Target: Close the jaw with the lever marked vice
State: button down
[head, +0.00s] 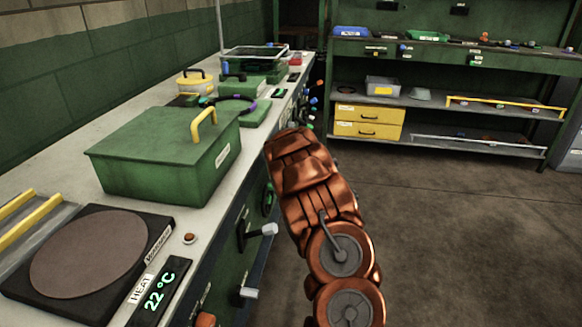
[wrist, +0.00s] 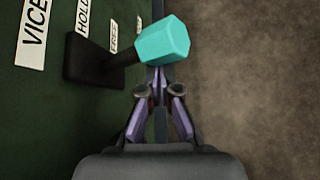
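In the wrist view, a lever with a faceted teal knob (wrist: 165,40) sticks out from a dark base plate (wrist: 88,62) on a green panel. A white label reading VICE (wrist: 32,32) is beside it, along with labels HOLD (wrist: 83,15) and FREE (wrist: 114,36). My gripper (wrist: 157,76) is just below the knob in that view. Its purple fingers converge and look shut, with their tips partly hidden at the knob's lower edge. Whether they touch the knob is unclear. In the head view my copper-coloured arm hides the gripper; the vice jaw cannot be made out.
The green bench front carries other levers with pale knobs (head: 262,231). On the bench stand a green lidded box (head: 150,160) and a hot plate (head: 85,255) showing 22 °C. Open floor (head: 450,235) lies to the right, with shelving (head: 440,100) behind.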

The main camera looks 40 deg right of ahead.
jog(key=shift+w+a+r+g+p, duration=0.1)
jog(key=shift+r+g+p, duration=0.3)
jog(key=shift+p, duration=0.45)
jog(key=shift+n+h+p, duration=0.3)
jog(key=shift+r, duration=0.15)
jog(key=p+v, duration=0.1)
jog(key=v, duration=1.1)
dwell(0.5)
jog(key=shift+r, duration=0.15)
dwell(0.6)
